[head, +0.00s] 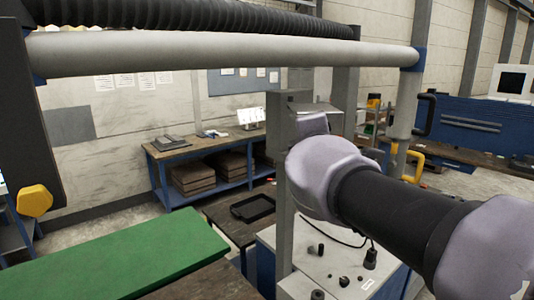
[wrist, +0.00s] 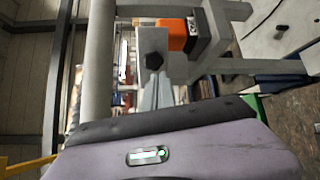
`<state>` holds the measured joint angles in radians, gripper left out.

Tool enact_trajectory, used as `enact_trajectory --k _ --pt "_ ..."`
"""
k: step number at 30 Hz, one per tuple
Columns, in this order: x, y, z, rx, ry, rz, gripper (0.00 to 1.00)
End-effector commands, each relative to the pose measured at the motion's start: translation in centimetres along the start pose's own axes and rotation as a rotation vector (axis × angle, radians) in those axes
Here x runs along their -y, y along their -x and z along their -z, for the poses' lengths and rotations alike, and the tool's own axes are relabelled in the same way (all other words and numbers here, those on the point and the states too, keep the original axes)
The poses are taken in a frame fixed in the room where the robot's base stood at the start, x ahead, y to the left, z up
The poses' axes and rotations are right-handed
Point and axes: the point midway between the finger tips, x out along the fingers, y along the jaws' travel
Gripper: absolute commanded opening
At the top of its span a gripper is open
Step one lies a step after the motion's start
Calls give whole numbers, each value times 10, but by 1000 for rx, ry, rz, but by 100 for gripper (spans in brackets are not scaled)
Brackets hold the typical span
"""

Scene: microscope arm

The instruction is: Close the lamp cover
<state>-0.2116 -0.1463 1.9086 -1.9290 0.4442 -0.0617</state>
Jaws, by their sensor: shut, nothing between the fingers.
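No part is clearly recognisable as the lamp cover. A grey box-shaped housing (head: 282,127) with a thin flat plate (head: 318,108) beside its top stands behind my arm in the head view; I cannot tell whether this plate is the cover. My gripper (wrist: 158,80) shows in the wrist view as narrow grey fingers, shut and empty. Its tip is close to a grey plate with a dark knob (wrist: 153,62), and I cannot tell whether they touch. An orange block (wrist: 171,35) lies just beyond. In the head view my gripper is hidden behind my wrist.
A long pale horizontal tube (head: 220,52) with a black ribbed hose (head: 200,15) crosses above. A yellow knob (head: 34,201) hangs at left. A green-topped table (head: 120,258) is at lower left. A grey cabinet (head: 300,262) with small dark parts stands below my arm.

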Motion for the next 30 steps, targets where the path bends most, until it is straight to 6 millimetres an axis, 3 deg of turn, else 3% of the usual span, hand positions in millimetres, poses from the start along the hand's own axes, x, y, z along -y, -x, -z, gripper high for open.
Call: enact_trajectory --k 10,15,30 --pt "17 -26 -66 4 -1 1 0" --pt "21 -45 -96 -80 7 -18 0" --pt "24 -84 -132 -126 12 -34 0"
